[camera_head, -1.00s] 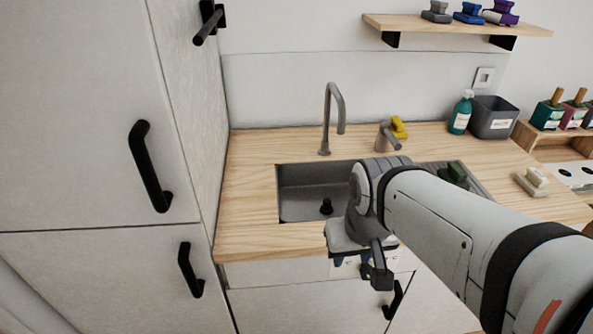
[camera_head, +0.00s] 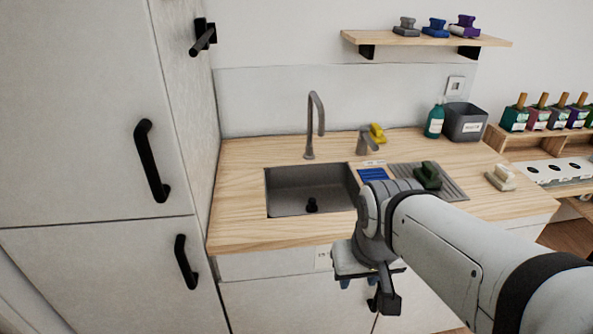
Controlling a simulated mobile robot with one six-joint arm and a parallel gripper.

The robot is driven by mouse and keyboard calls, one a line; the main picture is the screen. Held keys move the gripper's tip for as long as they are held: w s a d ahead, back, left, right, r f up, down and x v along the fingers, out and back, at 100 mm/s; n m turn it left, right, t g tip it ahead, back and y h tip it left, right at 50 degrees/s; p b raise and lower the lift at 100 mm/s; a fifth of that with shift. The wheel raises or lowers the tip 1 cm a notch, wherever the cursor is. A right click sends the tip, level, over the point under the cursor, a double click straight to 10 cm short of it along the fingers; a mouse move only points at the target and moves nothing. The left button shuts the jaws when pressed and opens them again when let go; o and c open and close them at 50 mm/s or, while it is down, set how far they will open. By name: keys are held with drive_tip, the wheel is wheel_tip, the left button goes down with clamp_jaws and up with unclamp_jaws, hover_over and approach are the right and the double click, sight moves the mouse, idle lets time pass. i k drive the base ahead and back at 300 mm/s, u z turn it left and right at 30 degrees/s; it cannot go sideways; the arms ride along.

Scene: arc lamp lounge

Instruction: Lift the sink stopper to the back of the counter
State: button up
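The sink stopper (camera_head: 312,204) is a small black knobbed piece on the floor of the grey sink basin (camera_head: 285,206). It stands upright near the basin's front side. The wooden counter (camera_head: 240,232) surrounds the sink, and its back strip runs along the wall behind the tap (camera_head: 313,125). My gripper (camera_head: 368,288) hangs in front of the counter's front edge, to the right of the stopper and apart from it.
A blue cloth (camera_head: 373,174), green brush (camera_head: 428,176) and ribbed drainer (camera_head: 452,187) lie right. A green bottle (camera_head: 435,121) and dark bin (camera_head: 465,121) stand back right. A tall cabinet (camera_head: 85,120) bounds the left.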

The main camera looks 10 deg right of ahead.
sight(311, 206)
drive_tip(key=i, duration=0.9)
drive_tip(key=u, duration=0.05)
